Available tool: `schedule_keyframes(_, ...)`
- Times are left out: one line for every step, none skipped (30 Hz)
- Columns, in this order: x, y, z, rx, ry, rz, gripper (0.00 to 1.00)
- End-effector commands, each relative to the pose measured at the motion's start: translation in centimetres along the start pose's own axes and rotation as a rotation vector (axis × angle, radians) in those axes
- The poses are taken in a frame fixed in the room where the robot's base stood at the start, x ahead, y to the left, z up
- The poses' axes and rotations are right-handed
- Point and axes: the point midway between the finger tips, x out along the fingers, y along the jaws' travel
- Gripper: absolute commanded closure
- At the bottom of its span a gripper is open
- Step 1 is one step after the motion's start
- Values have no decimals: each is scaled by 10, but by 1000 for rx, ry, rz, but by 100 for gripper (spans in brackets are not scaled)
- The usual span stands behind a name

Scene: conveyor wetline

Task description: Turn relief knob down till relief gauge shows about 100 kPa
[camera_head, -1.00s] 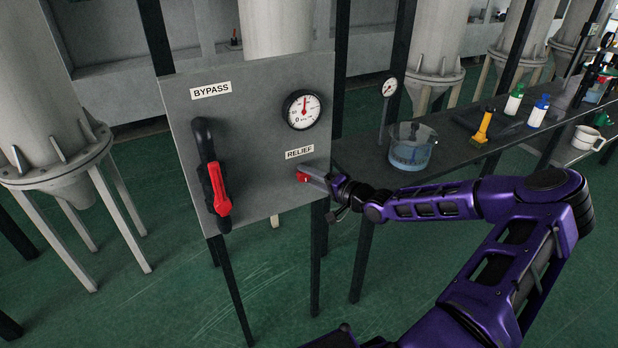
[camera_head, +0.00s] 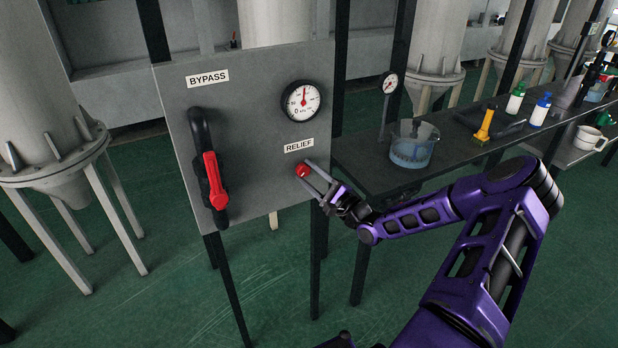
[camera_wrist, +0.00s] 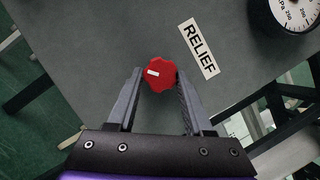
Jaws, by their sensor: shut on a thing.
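The red relief knob (camera_head: 302,170) is on the grey panel below the RELIEF label (camera_head: 299,146). My gripper (camera_head: 308,172) is at the knob, one finger on each side. In the wrist view the lobed knob (camera_wrist: 160,75) with a white mark sits between the fingertips (camera_wrist: 159,80), the jaws closed on it.
The BYPASS valve's black pipe and red lever (camera_head: 216,182) are left on the same panel. Right of the panel, a dark bench (camera_head: 362,163) bears a glass vessel (camera_head: 412,148), a small gauge (camera_head: 389,83), a yellow tool (camera_head: 484,126) and bottles (camera_head: 540,110). Green floor is open below.

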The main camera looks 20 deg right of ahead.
Motion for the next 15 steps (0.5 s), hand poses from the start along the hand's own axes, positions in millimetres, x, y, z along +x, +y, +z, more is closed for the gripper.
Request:
schedule_keyframes(0,2,-1,41,-1,-21,100)
schedule_keyframes(0,2,-1,67,-1,-31,100)
schedule_keyframes(1,2,-1,101,-2,-46,100)
schedule_keyframes(1,2,-1,129,-2,-58,100)
schedule_keyframes(1,3,-1,155,-2,-68,100)
schedule_keyframes(1,3,0,190,-2,-83,100)
schedule_keyframes(1,4,0,218,-2,-94,100)
schedule_keyframes(1,4,0,244,-2,-105,100)
schedule_keyframes(1,4,0,279,-2,-119,100)
schedule_keyframes(1,5,0,305,-1,-130,100)
schedule_keyframes(1,5,0,332,-2,-141,100)
schedule_keyframes(1,5,0,366,-3,-156,100)
schedule_keyframes(1,5,0,393,-2,-168,100)
schedule_keyframes(1,5,0,419,-3,-178,100)
schedule_keyframes(1,6,0,454,-2,-192,100)
